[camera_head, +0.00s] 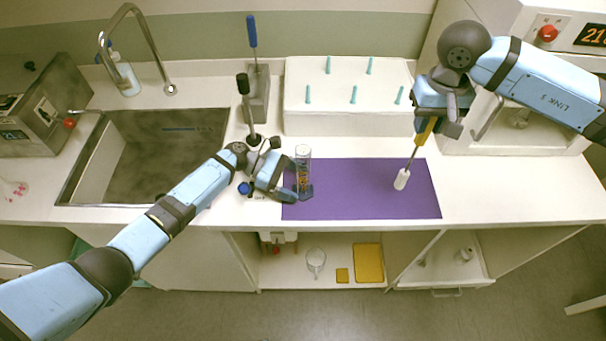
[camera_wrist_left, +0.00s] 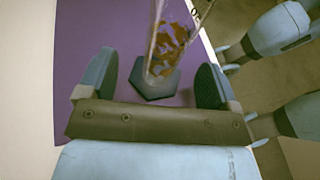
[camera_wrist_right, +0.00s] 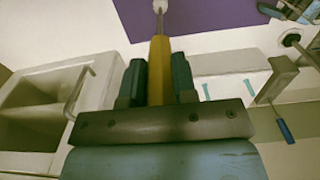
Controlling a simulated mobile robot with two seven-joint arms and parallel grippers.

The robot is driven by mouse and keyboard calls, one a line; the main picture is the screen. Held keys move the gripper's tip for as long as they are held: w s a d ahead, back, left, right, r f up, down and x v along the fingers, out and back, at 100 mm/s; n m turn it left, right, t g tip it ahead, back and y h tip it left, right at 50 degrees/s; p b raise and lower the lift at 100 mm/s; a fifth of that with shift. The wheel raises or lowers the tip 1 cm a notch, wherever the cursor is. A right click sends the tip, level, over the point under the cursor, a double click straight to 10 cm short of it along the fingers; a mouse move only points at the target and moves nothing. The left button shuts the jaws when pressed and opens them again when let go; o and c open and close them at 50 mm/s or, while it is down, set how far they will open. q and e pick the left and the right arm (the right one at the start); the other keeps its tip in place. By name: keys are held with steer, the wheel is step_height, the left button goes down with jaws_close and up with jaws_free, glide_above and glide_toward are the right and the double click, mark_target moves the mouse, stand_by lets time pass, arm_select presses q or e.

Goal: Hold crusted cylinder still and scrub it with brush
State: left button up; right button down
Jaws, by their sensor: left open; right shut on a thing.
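The crusted cylinder (camera_head: 303,167) is clear glass with orange-brown crust and a dark hexagonal foot. It stands upright on the left part of the purple mat (camera_head: 361,190). In the left wrist view the cylinder (camera_wrist_left: 170,45) is between the fingers of my left gripper (camera_wrist_left: 157,82), which is open with gaps on both sides. My left gripper also shows in the head view (camera_head: 291,184). My right gripper (camera_head: 428,128) is shut on the yellow handle of the brush (camera_head: 402,179). The brush hangs, slightly tilted, white head down, over the right part of the mat.
A white block with teal pegs (camera_head: 347,96) stands behind the mat. A sink (camera_head: 150,150) with a tap is at left. A dark-handled tool (camera_head: 243,88) and a blue-handled brush in a grey holder (camera_head: 258,95) stand between sink and block. The mat's middle is clear.

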arm_select(q)
steer(key=shift+s+d+f, duration=0.1)
steer(key=shift+d+f, duration=0.1)
steer(key=shift+d, duration=0.3)
steer(key=c, duration=1.2)
arm_select(e)
steer(key=w+a+r, duration=0.1)
steer(key=a+r, duration=0.7)
steer(key=a, duration=0.4)
steer(key=a+r, duration=0.9)
steer(key=a, duration=0.3)
steer(key=shift+w+a+r, duration=0.15)
steer(key=shift+w+r, duration=0.15)
steer(key=shift+w, duration=0.1)
